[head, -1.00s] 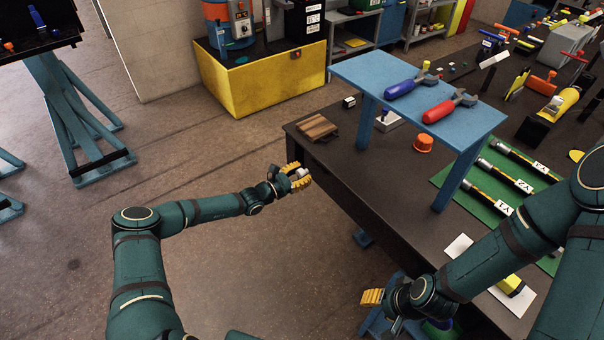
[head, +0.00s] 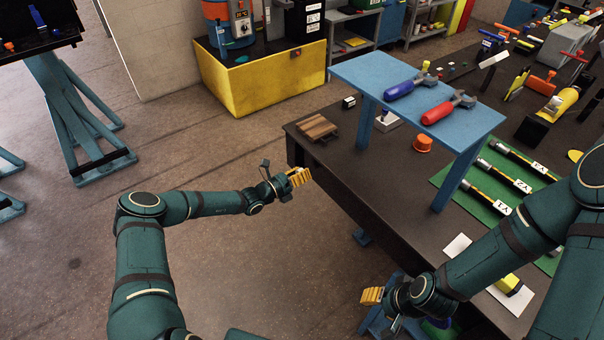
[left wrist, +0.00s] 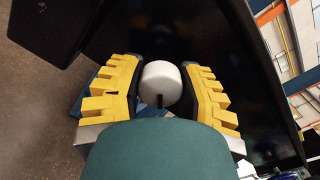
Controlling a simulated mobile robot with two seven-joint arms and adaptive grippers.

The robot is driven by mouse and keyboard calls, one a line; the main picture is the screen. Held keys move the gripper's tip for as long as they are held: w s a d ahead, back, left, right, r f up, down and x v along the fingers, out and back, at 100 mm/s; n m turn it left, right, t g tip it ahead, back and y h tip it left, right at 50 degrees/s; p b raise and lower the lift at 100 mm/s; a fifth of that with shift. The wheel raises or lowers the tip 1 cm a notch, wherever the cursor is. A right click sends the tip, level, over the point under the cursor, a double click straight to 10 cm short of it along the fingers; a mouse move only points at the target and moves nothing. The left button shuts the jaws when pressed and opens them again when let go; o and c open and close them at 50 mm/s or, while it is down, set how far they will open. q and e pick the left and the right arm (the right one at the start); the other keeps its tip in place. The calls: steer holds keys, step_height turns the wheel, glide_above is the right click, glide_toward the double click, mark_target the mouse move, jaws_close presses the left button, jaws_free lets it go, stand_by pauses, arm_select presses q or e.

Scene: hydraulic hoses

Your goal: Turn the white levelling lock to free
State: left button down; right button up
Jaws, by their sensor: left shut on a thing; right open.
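The white levelling lock (left wrist: 161,84) is a round white knob with a dark mark on its lower edge, seen in the left wrist view. My left gripper (left wrist: 161,92) has its yellow fingers shut on it, one on each side. In the head view my left gripper (head: 299,178) is at the left front edge of the dark workbench, and its fingers mostly hide the knob there. My right gripper (head: 372,296) is open and empty, low beside the bench's near side.
The dark workbench (head: 345,165) bears a wooden block (head: 317,127), an orange cap (head: 422,144) and a blue raised shelf (head: 415,88) with blue-handled and red-handled tools. Hoses lie on a green mat (head: 448,186). Open floor lies left of the bench.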

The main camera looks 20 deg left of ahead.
arm_select(q)
steer(key=n, duration=0.4)
steer(key=shift+n+b, duration=0.3)
steer(key=shift+b, duration=0.05)
steer(key=n, duration=0.4)
steer(key=shift+b, duration=0.35)
steer(key=shift+n, duration=0.3)
steer(key=c, duration=0.5)
jaws_free()
steer(key=v, duration=1.2)
